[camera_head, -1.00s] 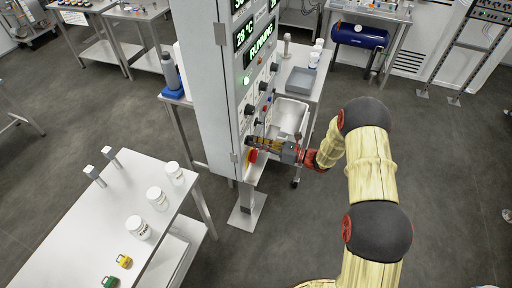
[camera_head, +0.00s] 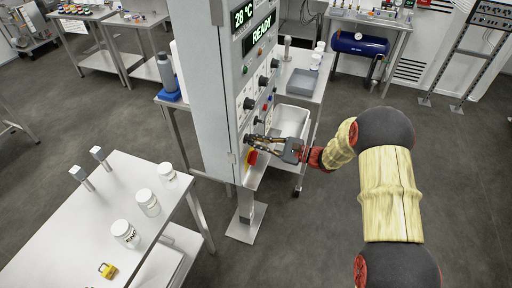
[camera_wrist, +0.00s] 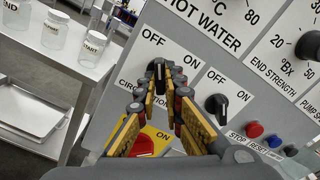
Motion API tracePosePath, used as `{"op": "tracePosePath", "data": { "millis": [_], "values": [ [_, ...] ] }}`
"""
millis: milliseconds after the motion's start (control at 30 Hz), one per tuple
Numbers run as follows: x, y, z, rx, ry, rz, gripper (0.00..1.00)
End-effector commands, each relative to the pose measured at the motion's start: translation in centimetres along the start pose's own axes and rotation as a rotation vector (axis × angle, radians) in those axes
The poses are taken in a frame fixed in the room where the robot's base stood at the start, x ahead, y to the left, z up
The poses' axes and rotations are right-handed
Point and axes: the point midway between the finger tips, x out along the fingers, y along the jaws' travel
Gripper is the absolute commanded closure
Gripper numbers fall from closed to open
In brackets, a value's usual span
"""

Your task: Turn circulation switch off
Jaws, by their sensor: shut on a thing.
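The circulation switch (camera_wrist: 158,68) is a dark knob on the grey panel in the wrist view, with OFF at its upper left and ON at its right. My gripper (camera_wrist: 161,88) is closed around it, a fingertip on each side. The fingertips hide part of the knob, so I cannot tell exactly where it points. In the head view, my gripper (camera_head: 250,140) is at the lower front of the tall control cabinet (camera_head: 205,90). The cabinet's display (camera_head: 261,35) reads READY.
Another OFF/ON knob (camera_wrist: 215,103) sits close to the right of my gripper. A red stop button (camera_wrist: 254,130) and a blue button (camera_wrist: 275,141) are farther right. A yellow plate (camera_wrist: 150,143) lies below the fingers. A white table (camera_head: 120,200) with jars stands left.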

Motion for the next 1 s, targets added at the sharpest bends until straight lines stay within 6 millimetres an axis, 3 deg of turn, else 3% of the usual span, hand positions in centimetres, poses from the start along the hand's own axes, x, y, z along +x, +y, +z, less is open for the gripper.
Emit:
{"op": "tracePosePath", "data": {
  "millis": [400,967,1000],
  "values": [
    [-0.05,0.15,-0.21,-0.187,0.002,0.001,1.00],
    [-0.04,0.08,-0.12,-0.214,0.003,0.002,1.00],
    [-0.05,0.09,-0.12,-0.213,0.003,0.002,0.89]
  ]
}}
